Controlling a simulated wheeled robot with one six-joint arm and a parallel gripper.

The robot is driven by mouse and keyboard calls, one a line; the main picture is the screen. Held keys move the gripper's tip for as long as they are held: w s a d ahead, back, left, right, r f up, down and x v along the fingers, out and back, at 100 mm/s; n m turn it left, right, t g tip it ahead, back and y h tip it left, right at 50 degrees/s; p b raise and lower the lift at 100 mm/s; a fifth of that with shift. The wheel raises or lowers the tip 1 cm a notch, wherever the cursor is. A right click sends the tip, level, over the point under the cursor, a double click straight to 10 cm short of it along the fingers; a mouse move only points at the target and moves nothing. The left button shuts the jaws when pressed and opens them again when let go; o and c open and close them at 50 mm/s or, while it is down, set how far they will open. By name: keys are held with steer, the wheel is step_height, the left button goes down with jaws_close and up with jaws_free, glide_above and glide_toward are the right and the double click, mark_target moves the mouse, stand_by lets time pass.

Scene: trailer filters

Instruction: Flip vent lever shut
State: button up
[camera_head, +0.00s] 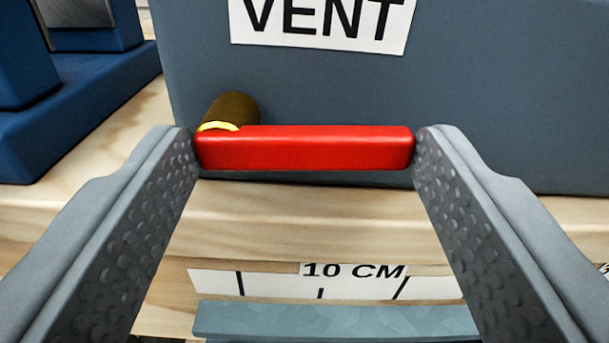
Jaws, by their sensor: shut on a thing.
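The vent lever (305,149) is a red bar lying level across the picture in front of a grey-blue box (480,110). A white sign reading VENT (325,22) is on the box above it. A dark brass pivot (233,108) with a yellow ring joins the lever near its left end. My gripper (305,150) is shut on the lever, with one finger at each end of the bar. The inner faces of the fingers are dimpled. The lever's back side is hidden.
A blue stand (70,110) is on the left. The box rests on a wooden surface (310,220). Its front edge carries a white scale marked 10 CM (355,270). A grey-blue ledge (335,320) is below.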

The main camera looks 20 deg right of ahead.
steer(key=shift+f+m, duration=0.1)
steer(key=shift+m, duration=0.4)
steer(key=o, duration=1)
steer(key=shift+s, duration=0.1)
